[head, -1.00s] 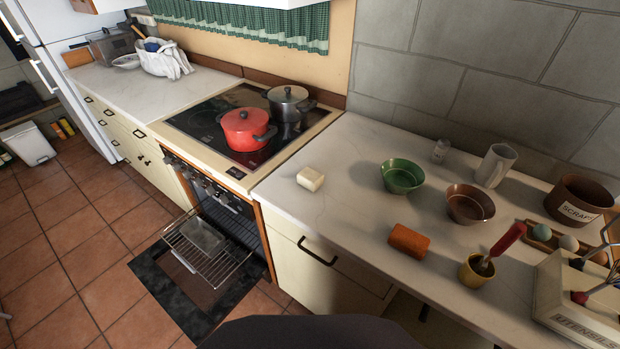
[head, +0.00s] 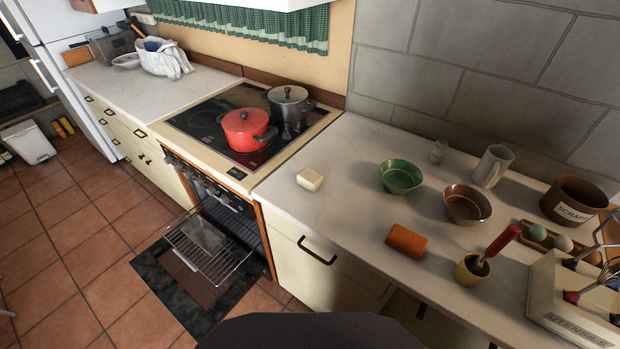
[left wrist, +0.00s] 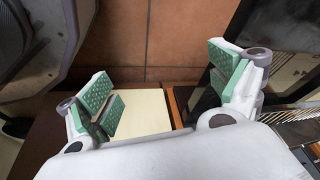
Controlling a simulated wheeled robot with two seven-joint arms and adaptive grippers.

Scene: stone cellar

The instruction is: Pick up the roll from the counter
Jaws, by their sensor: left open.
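An orange-brown, roll-shaped piece (head: 406,241) lies on its side near the front edge of the counter (head: 345,215). A small cream block (head: 310,179) lies farther left, near the stove; I cannot tell for certain which one is the roll. My left gripper (left wrist: 172,88) shows only in the left wrist view. Its green-padded fingers are wide apart with nothing between them. Floor tiles and a cream panel are behind it, and no roll shows there. My right gripper is in no view.
A green bowl (head: 401,176), a brown bowl (head: 467,204) and a yellow pot (head: 473,269) with a red-handled tool stand near the orange-brown piece. A utensils box (head: 575,305) is at right. The oven is open, its rack (head: 210,250) pulled out. Pots stand on the stove (head: 205,120).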

